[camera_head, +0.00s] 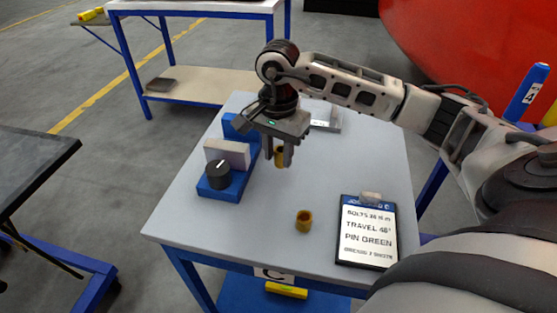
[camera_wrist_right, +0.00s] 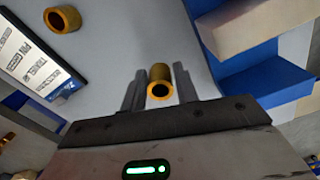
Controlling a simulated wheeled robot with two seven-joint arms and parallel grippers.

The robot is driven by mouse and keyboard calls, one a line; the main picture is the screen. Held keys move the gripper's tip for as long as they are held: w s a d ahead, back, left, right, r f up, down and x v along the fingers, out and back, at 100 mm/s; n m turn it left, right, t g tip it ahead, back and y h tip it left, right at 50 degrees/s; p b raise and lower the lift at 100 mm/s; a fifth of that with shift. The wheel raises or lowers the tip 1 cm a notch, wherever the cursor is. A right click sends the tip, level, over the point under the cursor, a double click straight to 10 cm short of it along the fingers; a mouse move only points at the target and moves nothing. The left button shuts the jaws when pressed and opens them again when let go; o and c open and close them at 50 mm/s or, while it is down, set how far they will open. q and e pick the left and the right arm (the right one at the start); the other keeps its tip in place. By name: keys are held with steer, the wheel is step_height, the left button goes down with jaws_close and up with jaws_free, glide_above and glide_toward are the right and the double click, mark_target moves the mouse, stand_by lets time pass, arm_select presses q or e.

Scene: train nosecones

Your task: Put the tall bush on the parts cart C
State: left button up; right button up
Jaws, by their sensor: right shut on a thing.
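My right gripper (camera_head: 278,160) is shut on a brass-coloured bush (camera_head: 280,157), the taller-looking of two, over the grey top of parts cart C (camera_head: 230,228). The wrist view shows this bush (camera_wrist_right: 159,75) between the two fingers (camera_wrist_right: 159,90), its open end facing the camera. I cannot tell whether its far end touches the cart top. A shorter bush (camera_head: 304,221) stands alone on the cart top, nearer the front edge; it also shows in the wrist view (camera_wrist_right: 62,19). The "C" label (camera_head: 273,274) is on the cart's front edge. My left gripper is not in view.
A blue fixture (camera_head: 222,189) with a black knob and a pale block stands left of the gripper. A clipboard with text (camera_head: 368,232) lies at the front right. Clear top lies around the short bush. A dark-topped table (camera_head: 30,165) stands at left.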

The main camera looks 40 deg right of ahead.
mark_target(279, 165)
step_height(279, 165, down, 3)
steer(key=shift+r+p, duration=0.2)
steer(key=shift+p, duration=0.25)
steer(key=shift+f, duration=0.5)
steer(key=o, duration=1)
steer(key=shift+r, duration=0.65)
arm_select(q)
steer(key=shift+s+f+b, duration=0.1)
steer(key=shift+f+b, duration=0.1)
steer(key=shift+b, duration=0.5)
arm_select(e)
step_height(279, 165, up, 11)
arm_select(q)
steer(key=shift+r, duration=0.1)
